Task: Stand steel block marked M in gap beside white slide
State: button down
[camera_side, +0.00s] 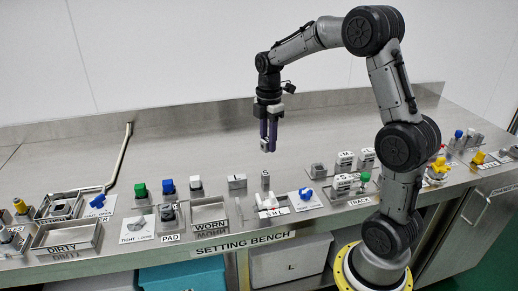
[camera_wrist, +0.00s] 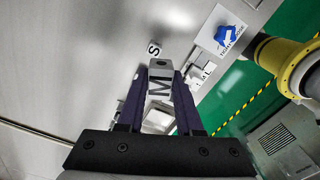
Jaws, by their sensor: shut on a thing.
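Block S (camera_side: 265,179) and block L (camera_side: 237,182) stand on the bench behind the slide. A plate with a blue knob (camera_side: 305,194) lies to the slide's right. An open bin marked WORN (camera_side: 209,211) is on its left. The rear bench is clear.

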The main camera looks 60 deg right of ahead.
jog(key=shift+s+a+f+m, duration=0.1)
jog(key=shift+s+a+m, duration=0.1)
jog(key=shift+s+m, duration=0.35)
jog(key=s+a+m, duration=0.4)
jog(key=s+a, duration=0.9)
jog(key=s, duration=0.1)
send_over(249, 209)
jog(key=shift+n, duration=0.35)
jog(key=f, duration=0.8)
jog(key=shift+s+f, duration=0.2)
jog(key=shift+f, duration=0.1)
jog(key=shift+w+f, duration=0.2)
jog(key=shift+f, duration=1.55)
jog(key=shift+f, duration=0.1)
jog(key=c, duration=0.6)
grip_release()
jog(key=shift+f, duration=0.1)
